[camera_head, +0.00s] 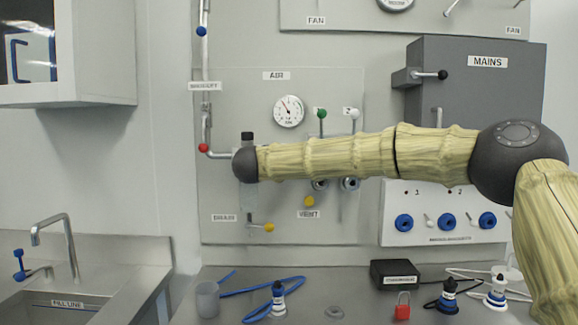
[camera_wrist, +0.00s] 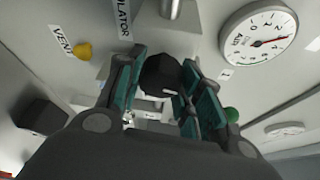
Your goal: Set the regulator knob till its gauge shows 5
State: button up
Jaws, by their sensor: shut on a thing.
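The regulator knob (camera_wrist: 160,76) is dark and faceted, and shows in the wrist view between the teal-padded fingers of my gripper (camera_wrist: 163,70). My gripper is shut on it. The air gauge (camera_wrist: 258,36) is round and white with a red needle, close by at the upper right of the wrist view. In the head view the gauge (camera_head: 288,111) is right of my wrist, its needle pointing up and left; its numbers are too small to read there. My wrist hides the gripper in the head view. The REGULATOR label (camera_wrist: 122,18) is partly cut off.
A yellow vent handle (camera_head: 309,201), a yellow drain handle (camera_head: 269,227) and green (camera_head: 321,113) and white (camera_head: 354,114) knobs sit near on the panel. A red valve knob (camera_head: 203,148) is just left of my wrist. The bench below holds a cup (camera_head: 207,299) and hoses.

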jog(key=shift+m+g+y+b, duration=0.6)
jog(key=shift+m+y+b, duration=0.15)
jog(key=shift+m, duration=1.05)
jog(key=o, duration=1)
jog(key=shift+o, duration=0.2)
jog(key=v, duration=1.2)
jog(key=shift+d, duration=0.1)
